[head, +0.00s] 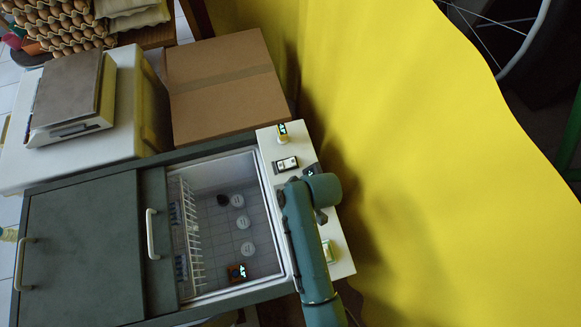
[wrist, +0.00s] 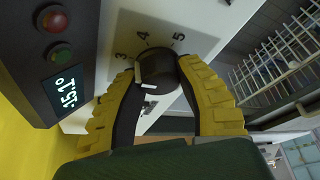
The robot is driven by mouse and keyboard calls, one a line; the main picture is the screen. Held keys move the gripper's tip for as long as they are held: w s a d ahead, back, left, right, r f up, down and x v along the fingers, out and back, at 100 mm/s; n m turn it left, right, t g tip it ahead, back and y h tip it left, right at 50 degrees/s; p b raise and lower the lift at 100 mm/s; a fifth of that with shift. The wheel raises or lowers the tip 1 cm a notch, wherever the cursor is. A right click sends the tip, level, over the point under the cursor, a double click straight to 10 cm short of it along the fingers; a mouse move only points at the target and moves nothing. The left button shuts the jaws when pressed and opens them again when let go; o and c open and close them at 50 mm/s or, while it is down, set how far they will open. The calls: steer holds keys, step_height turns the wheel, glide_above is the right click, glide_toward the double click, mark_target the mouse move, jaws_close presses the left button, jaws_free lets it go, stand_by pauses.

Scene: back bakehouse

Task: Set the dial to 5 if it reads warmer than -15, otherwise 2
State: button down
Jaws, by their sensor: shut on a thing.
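The dial (wrist: 157,67) is a dark round knob on a white panel in the wrist view, with the numerals 3, 4 and 5 beside it. A short white mark shows on its side facing my gripper; I cannot tell which number it stands at. My gripper (wrist: 160,85) has yellow ribbed fingers, one on each side of the dial, shut on it. A lit display (wrist: 66,91) left of the dial appears to read -15.1°, its sign being small. In the head view my arm covers the dial.
A dark unit with a lit display (head: 237,272) sits inside the open freezer, near a wire basket (head: 190,235). A cardboard box (head: 222,85) stands behind.

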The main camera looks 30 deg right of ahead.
steer(key=shift+s+m, duration=0.1)
steer(key=shift+m, duration=0.2)
steer(key=m+h+p, duration=0.1)
steer(key=m+p, duration=0.2)
steer(key=shift+h, duration=0.3)
steer(key=c, duration=1.8)
jaws_free()
steer(key=m+h, duration=0.1)
steer(key=m, duration=0.2)
steer(key=m+h+p, duration=0.1)
steer(key=m, duration=0.1)
steer(key=shift+f+m+p, duration=0.15)
steer(key=shift+m+p, duration=0.15)
steer(key=shift+m, duration=0.1)
steer(key=m, duration=0.2)
steer(key=m+g+h+b, duration=0.1)
steer(key=m, duration=0.2)
steer(key=shift+f+m+h, duration=0.1)
steer(key=shift+m+h, duration=0.2)
steer(key=m+g+b, duration=0.2)
steer(key=m, duration=0.2)
steer(key=shift+m+h, duration=0.3)
steer(key=shift+h, duration=0.1)
steer(key=o, duration=1.2)
steer(key=shift+c, duration=0.2)
steer(key=shift+r, duration=0.25)
